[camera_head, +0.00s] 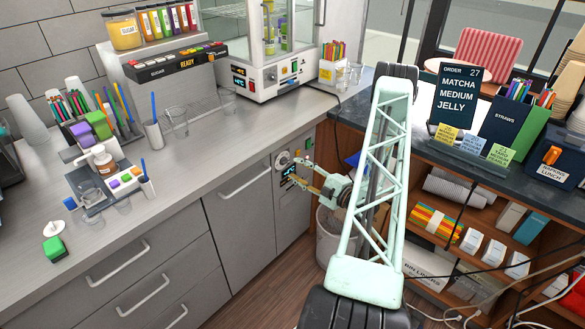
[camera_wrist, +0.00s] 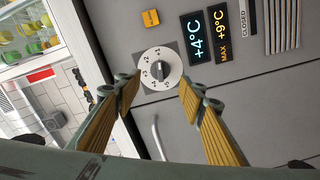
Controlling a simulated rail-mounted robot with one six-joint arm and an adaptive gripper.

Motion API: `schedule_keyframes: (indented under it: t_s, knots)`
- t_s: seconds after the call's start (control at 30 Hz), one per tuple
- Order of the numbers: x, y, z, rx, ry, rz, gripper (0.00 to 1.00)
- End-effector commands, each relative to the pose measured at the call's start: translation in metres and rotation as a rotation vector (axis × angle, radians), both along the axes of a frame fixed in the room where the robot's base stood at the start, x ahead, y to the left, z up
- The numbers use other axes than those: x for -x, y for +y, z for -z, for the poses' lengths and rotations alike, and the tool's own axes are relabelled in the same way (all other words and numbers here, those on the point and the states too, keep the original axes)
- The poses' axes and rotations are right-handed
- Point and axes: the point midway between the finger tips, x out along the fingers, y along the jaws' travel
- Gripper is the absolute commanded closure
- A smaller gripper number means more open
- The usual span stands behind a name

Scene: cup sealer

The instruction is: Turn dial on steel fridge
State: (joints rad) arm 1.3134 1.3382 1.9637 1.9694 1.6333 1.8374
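The steel fridge (camera_head: 292,213) is built in under the counter, with its grey control panel facing the aisle. Its round white dial (camera_head: 283,160) has a dark centre knob and shows larger in the wrist view (camera_wrist: 160,69), with numbers around the rim. My gripper (camera_head: 297,173) is in front of the panel, close to the dial. In the wrist view my gripper (camera_wrist: 157,88) is open, with one yellow-padded finger on each side of the dial. The fingers look apart from the dial; how far they are from the panel is hard to tell.
Beside the dial are a +4°C display (camera_wrist: 195,37) and an orange MAX +9°C display (camera_wrist: 221,33). A drawer handle (camera_head: 244,181) is left of the panel. A waste bin (camera_head: 331,236) stands close under my gripper.

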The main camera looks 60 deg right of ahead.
Motion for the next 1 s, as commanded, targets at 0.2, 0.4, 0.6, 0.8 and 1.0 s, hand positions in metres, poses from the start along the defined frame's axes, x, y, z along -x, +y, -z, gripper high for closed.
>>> schedule_keyframes:
  t_s: [0.2,0.4,0.6,0.8,1.0]
  knots:
    - [0.026,0.003,0.0,-0.001,0.0,0.003,0.63]
    - [0.044,0.006,0.0,-0.001,0.001,0.002,0.63]
    - [0.054,0.008,0.0,-0.001,0.0,0.0,0.63]
    - [0.056,0.008,0.0,-0.001,0.0,0.0,0.63]
    - [0.056,0.008,0.0,0.0,0.0,0.0,0.63]
